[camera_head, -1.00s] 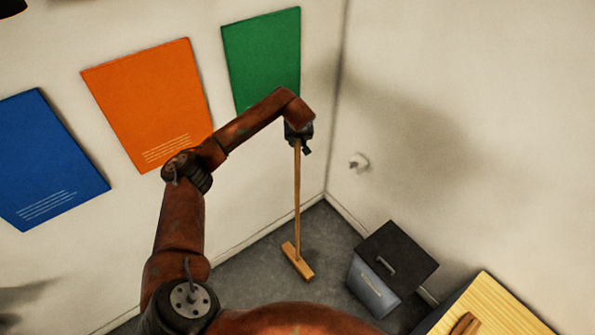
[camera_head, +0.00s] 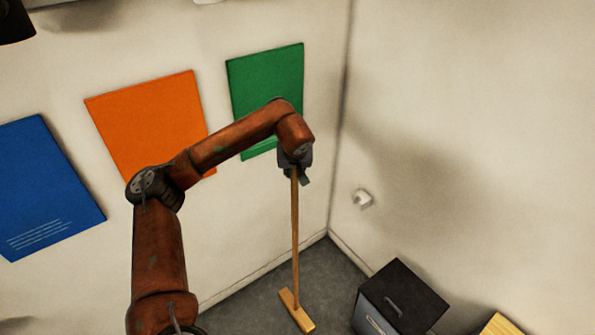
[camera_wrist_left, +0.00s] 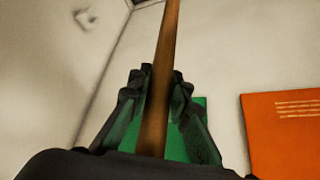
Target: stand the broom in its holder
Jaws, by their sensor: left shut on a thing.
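The wooden broom (camera_head: 295,240) hangs close to upright from my left gripper (camera_head: 300,170), its crosswise head (camera_head: 297,312) low over the grey floor; I cannot tell whether it touches. In the left wrist view the fingers (camera_wrist_left: 156,85) are shut on the broom's handle (camera_wrist_left: 158,110), one on each side. A small white wall fitting (camera_head: 362,198), which looks like the holder, is on the right wall, to the right of the broom and apart from it. It also shows in the left wrist view (camera_wrist_left: 86,18). My right gripper is not in view.
A bin with a black lid (camera_head: 403,295) stands on the floor by the right wall. A light wooden table corner (camera_head: 500,325) is at the lower right. Blue (camera_head: 45,190), orange (camera_head: 150,120) and green (camera_head: 266,85) panels hang on the left wall. Floor shows near the corner.

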